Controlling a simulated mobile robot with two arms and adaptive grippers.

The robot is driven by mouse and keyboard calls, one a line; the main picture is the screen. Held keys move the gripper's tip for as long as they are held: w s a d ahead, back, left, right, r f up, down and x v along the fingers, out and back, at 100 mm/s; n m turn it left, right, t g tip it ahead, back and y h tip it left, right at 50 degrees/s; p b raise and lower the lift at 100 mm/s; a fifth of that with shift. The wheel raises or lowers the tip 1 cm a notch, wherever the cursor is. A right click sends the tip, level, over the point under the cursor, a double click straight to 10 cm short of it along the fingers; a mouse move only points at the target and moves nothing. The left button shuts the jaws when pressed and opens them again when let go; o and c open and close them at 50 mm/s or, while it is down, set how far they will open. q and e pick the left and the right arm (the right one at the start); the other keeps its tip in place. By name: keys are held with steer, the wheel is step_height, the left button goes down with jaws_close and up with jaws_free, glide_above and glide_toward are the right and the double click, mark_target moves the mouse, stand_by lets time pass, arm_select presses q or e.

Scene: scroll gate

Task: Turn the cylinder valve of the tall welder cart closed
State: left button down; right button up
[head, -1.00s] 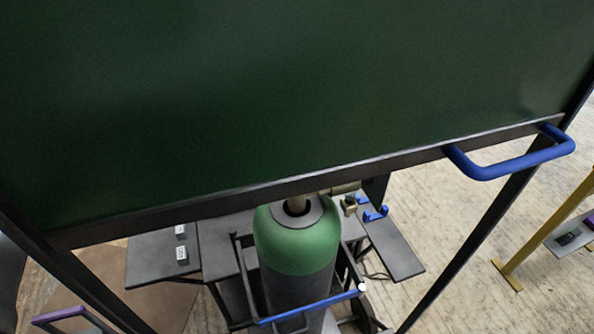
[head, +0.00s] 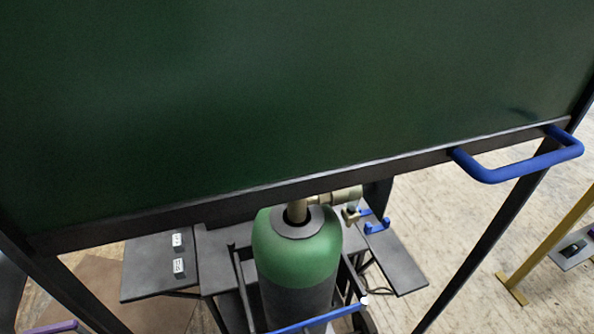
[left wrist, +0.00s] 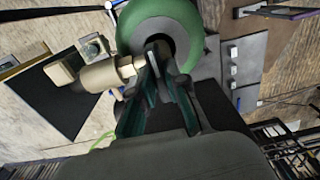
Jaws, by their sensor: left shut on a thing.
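The green-topped gas cylinder (head: 295,250) stands upright in the dark cart (head: 225,245) behind a hanging green panel. Its pale brass valve (head: 340,197) shows just under the panel's lower edge, and the top of the valve is hidden by the panel. In the left wrist view, the valve body (left wrist: 105,75) extends left from the green cylinder shoulder (left wrist: 190,32). My left gripper (left wrist: 158,62) is shut at the top of the valve, its fingers over the cylinder's centre. The part between the fingers is mostly hidden. My right gripper is in neither view.
The large green panel (head: 290,90) fills the upper head view, with a blue handle (head: 515,168) at its lower right. Dark shelves flank the cylinder, the left one (head: 160,265) with small white-labelled parts. A yellow stand (head: 550,240) is at the far right.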

arm_select(q)
steer(key=shift+r, duration=0.1)
steer(key=c, duration=1.2)
jaws_free()
step_height(320, 180, up, 7)
steer(key=shift+r, duration=0.2)
